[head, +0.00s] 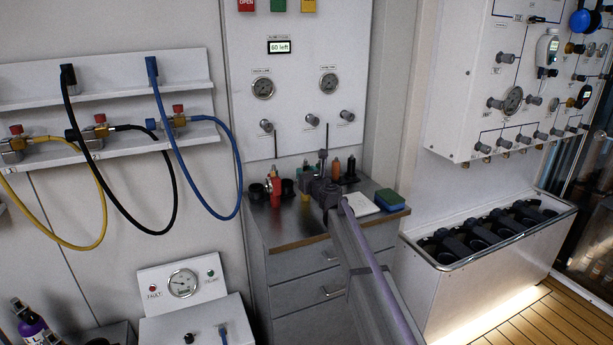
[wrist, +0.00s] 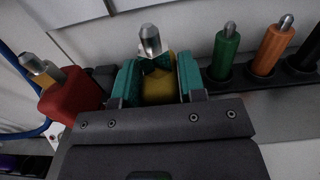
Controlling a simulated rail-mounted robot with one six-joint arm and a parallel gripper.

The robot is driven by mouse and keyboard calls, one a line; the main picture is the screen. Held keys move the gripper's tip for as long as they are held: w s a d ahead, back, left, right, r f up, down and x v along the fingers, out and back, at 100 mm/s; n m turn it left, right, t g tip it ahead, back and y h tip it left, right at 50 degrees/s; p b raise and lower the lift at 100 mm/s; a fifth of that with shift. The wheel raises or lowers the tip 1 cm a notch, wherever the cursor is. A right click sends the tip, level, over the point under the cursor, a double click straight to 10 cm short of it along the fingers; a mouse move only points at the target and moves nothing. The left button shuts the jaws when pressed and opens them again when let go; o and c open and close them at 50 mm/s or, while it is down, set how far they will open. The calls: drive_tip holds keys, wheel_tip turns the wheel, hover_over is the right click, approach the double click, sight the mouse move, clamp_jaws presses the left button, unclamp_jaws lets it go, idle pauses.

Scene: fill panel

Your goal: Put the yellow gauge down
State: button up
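The yellow gauge (wrist: 158,90) sits between the two teal finger pads of my gripper (wrist: 160,82) in the wrist view, its metal tip pointing up. The pads appear to press on both its sides, so my gripper looks shut on it. Its lower part is hidden by the gripper body. In the head view my gripper (head: 322,178) is over the back of the drawer cabinet's top, among the other gauges. I cannot tell whether the yellow gauge's lower end touches its holder.
A red gauge (wrist: 70,94) leans close on the left. Green (wrist: 225,52) and orange (wrist: 272,48) ones stand in dark holders on the right, with a black one beyond. A white pad (head: 362,203) and a green-blue block (head: 390,200) lie on the cabinet top (head: 285,225).

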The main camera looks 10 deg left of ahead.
drive_tip(key=o, duration=0.3)
drive_tip(key=shift+o, duration=0.2)
drive_tip(key=shift+r, duration=0.2)
drive_tip(key=v, duration=1.2)
